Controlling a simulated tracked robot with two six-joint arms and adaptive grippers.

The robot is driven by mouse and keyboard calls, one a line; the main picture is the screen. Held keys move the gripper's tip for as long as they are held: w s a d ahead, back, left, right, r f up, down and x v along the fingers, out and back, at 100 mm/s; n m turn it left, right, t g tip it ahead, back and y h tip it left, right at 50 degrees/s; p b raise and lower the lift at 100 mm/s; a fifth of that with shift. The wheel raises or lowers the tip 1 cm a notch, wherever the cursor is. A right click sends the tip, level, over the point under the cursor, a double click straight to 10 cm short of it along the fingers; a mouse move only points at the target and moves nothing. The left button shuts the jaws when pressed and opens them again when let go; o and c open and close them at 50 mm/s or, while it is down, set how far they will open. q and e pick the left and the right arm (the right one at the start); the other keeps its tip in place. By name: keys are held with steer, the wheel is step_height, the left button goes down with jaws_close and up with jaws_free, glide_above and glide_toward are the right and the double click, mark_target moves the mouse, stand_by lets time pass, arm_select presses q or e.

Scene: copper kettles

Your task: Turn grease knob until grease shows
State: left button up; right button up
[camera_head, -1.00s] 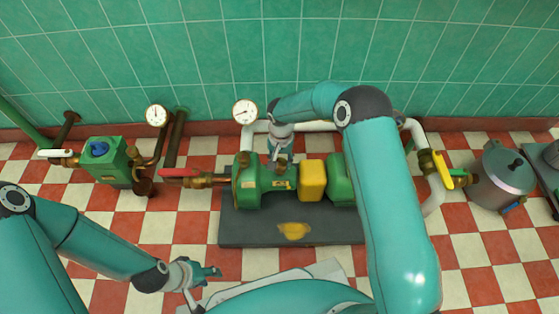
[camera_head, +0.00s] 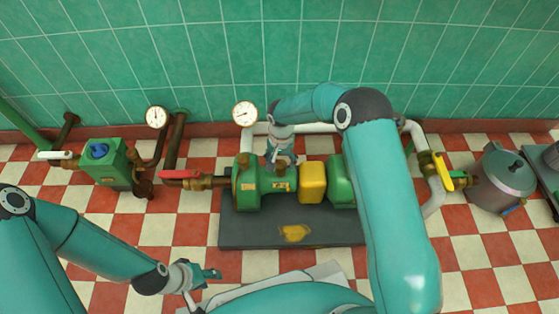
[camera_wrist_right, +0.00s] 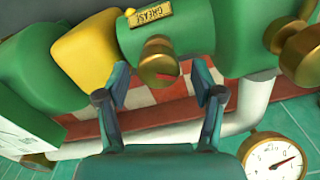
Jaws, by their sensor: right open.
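The grease knob (camera_wrist_right: 158,62) is a round brass knob with a red mark. It sits on the green pump housing (camera_head: 246,196), below a brass GREASE label (camera_wrist_right: 152,14), in the right wrist view. My right gripper (camera_wrist_right: 160,76) is open, with one finger on each side of the knob.
A yellow coupling guard (camera_head: 313,180) is beside the housing. A yellow patch (camera_head: 294,233) lies on the dark plinth (camera_head: 240,235). A pressure gauge (camera_head: 245,113) and white pipe (camera_head: 434,207) are close by. A red-handled valve (camera_head: 182,174) is at left.

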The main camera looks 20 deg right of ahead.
steer(key=shift+r, duration=0.1)
step_height(320, 180, up, 12)
stand_by(0.5)
